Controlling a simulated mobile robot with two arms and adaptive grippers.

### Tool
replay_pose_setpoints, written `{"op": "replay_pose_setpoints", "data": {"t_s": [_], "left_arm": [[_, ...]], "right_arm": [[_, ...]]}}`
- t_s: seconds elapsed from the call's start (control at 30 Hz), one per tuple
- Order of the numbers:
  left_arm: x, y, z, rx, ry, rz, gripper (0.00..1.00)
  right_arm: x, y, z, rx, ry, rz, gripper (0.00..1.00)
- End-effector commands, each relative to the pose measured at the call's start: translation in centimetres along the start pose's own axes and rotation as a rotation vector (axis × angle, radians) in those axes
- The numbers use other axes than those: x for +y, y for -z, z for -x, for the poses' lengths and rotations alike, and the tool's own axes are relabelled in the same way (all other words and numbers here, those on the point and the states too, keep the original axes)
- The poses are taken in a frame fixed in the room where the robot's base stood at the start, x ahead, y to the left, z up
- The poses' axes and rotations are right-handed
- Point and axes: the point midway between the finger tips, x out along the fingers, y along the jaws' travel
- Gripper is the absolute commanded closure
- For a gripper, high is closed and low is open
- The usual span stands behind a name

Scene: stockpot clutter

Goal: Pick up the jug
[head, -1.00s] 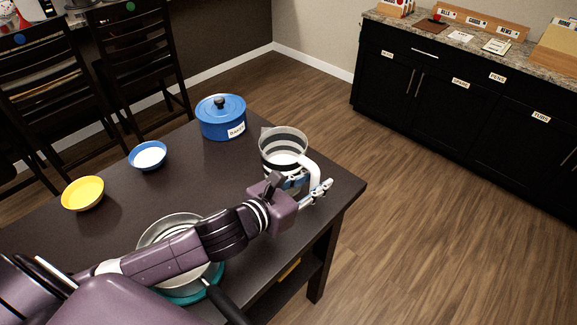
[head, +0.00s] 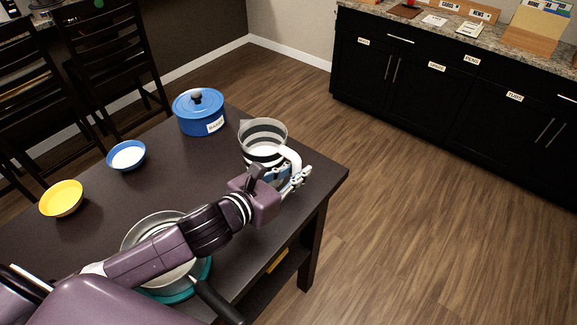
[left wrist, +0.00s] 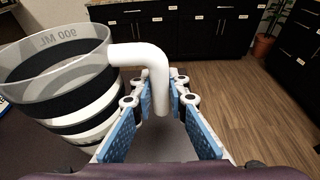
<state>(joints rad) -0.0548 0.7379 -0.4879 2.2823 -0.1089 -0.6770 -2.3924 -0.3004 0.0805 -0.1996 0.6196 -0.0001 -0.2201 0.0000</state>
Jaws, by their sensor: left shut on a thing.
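The jug (head: 263,134) is a clear cup with black and white bands and a white handle (head: 291,158). It stands upright near the table's right corner; its base is partly hidden by my left gripper. My left gripper (head: 294,178) is at the handle, on the jug's right side. In the left wrist view the jug (left wrist: 62,85) fills the left, with a "900 ML" mark. Its handle (left wrist: 152,62) runs down between the blue finger pads of my left gripper (left wrist: 165,105), which is shut on it. My right gripper is not in view.
On the dark table (head: 185,165) stand a blue lidded pot (head: 199,113), a blue bowl (head: 126,156) and a yellow bowl (head: 62,199). A metal pan (head: 138,235) lies under my left arm. Dark chairs (head: 115,65) stand behind; the floor to the right is clear.

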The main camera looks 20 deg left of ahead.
Motion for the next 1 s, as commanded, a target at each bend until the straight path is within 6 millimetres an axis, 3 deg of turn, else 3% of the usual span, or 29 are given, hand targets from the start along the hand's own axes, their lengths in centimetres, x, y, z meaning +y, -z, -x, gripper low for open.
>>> {"op": "replay_pose_setpoints", "data": {"t_s": [0.47,1.0], "left_arm": [[0.1,-3.2,0.9,-0.009,0.000,-0.007,1.00],[0.0,-10.3,3.1,-0.010,0.000,-0.006,1.00]], "right_arm": [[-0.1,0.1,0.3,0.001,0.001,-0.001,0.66],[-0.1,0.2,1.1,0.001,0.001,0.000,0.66]]}}
